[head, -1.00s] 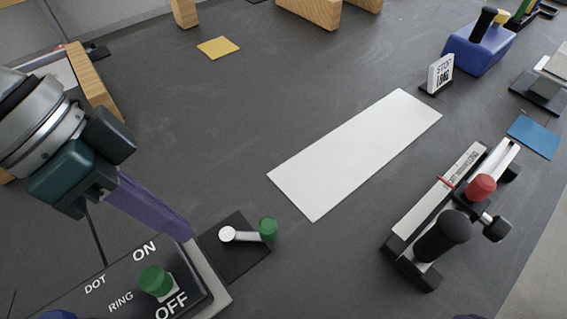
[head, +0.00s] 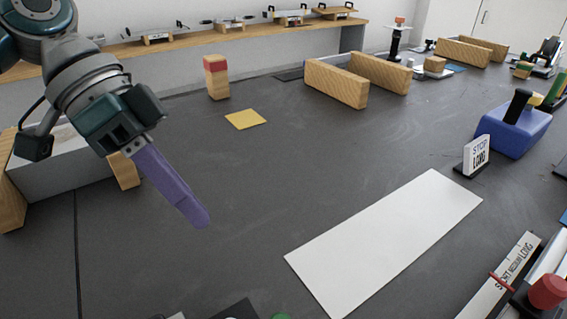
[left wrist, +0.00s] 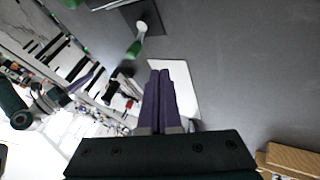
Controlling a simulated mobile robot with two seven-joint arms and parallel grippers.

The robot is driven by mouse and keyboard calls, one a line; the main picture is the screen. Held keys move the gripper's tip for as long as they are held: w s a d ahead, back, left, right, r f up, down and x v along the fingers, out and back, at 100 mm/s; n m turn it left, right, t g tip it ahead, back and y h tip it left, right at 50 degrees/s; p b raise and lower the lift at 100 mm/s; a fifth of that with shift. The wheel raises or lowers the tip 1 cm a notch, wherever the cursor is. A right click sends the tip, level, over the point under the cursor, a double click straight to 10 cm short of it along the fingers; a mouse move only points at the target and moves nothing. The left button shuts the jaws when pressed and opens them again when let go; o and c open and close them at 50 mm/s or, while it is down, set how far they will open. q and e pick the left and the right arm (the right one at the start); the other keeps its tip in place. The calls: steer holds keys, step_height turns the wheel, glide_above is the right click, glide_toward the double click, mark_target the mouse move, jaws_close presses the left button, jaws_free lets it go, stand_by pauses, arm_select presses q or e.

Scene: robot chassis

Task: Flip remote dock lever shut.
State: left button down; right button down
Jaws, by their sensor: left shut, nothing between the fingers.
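My left gripper (head: 203,220) is shut, its purple fingers together and empty above the dark table. It also shows in the left wrist view (left wrist: 164,73). A small lever with a green knob (left wrist: 133,49) and pale pivot is on a dark plate; in the head view only the knob's top (head: 282,316) shows at the bottom edge. A blue block (head: 513,132) with a black handle (head: 517,105) stands at the right. A device with a red knob (head: 547,291) is cut off at the lower right. I cannot tell which is the remote dock lever. My right gripper is not in view.
A white sheet (head: 385,245) lies mid-table, with a small sign (head: 476,155) beyond it. The table around the purple fingertips is clear.

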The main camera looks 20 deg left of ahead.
arm_select(q)
steer(key=b+x, duration=0.1)
steer(key=x, duration=0.8)
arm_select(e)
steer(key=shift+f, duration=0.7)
arm_select(q)
steer(key=shift+s+d+p, duration=0.6)
steer(key=shift+s+d, duration=0.55)
steer(key=shift+d, duration=0.05)
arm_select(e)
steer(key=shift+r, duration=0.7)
arm_select(q)
steer(key=shift+s+d, duration=0.2)
steer(key=shift+d, duration=0.1)
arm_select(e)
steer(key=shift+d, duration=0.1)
